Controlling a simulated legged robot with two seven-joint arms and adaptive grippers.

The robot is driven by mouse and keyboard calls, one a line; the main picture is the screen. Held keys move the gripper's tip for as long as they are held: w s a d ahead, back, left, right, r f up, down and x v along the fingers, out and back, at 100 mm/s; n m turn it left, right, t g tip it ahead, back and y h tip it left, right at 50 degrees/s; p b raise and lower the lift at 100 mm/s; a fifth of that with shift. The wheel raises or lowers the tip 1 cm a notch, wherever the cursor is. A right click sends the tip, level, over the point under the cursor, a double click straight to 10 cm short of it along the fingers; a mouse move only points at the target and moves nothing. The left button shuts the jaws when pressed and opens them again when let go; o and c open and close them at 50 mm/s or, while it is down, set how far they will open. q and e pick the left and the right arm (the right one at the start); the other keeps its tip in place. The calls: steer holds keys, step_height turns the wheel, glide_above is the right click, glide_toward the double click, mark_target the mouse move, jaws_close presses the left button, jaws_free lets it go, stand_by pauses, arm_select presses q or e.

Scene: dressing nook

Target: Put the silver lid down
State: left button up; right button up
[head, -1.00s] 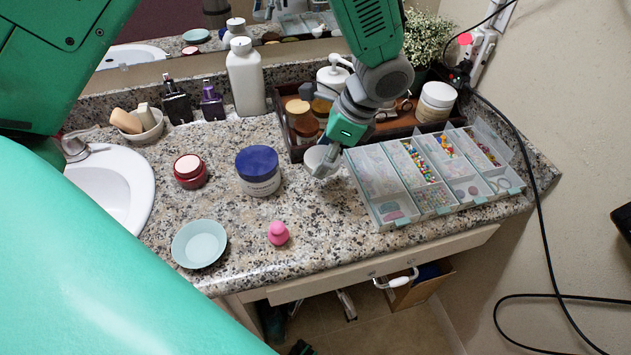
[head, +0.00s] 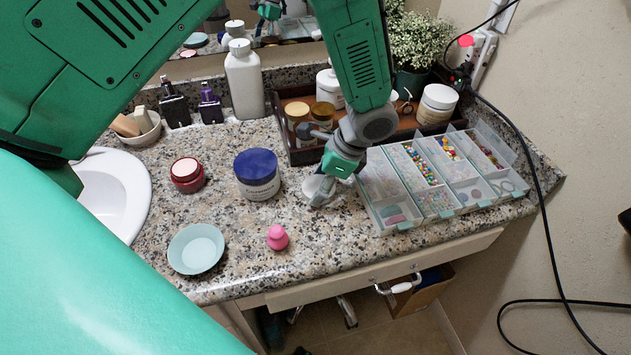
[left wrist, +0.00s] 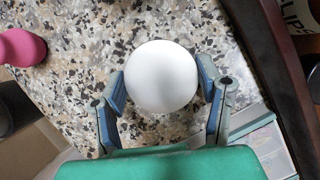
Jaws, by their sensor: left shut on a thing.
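The silver lid (left wrist: 161,77) is a pale round disc in the left wrist view, between the two fingers of my left gripper (left wrist: 163,92). In the head view my left gripper (head: 325,188) is low over the granite counter, right of the blue-capped jar and left of the clear bead organizer. The lid (head: 316,190) shows there only partly, behind the fingers. My left gripper is shut on the lid. I cannot tell whether the lid touches the counter. My right gripper is not in view.
The blue-capped jar (head: 257,174), red jar (head: 187,175), pink sponge (head: 278,238) and pale dish (head: 196,249) stand on the counter (head: 330,250). The bead organizer (head: 395,216) is close on the right, a dark wooden tray (head: 302,154) behind. Bare counter lies in front of the gripper.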

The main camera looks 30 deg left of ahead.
arm_select(q)
steer(key=o, duration=0.7)
steer(key=shift+a+f, duration=0.1)
steer(key=shift+a, duration=0.05)
steer(key=shift+o, duration=0.2)
steer(key=shift+a, duration=0.15)
steer(key=p+v, duration=0.2)
steer(key=v, duration=1)
steer(key=shift+d+r, duration=0.25)
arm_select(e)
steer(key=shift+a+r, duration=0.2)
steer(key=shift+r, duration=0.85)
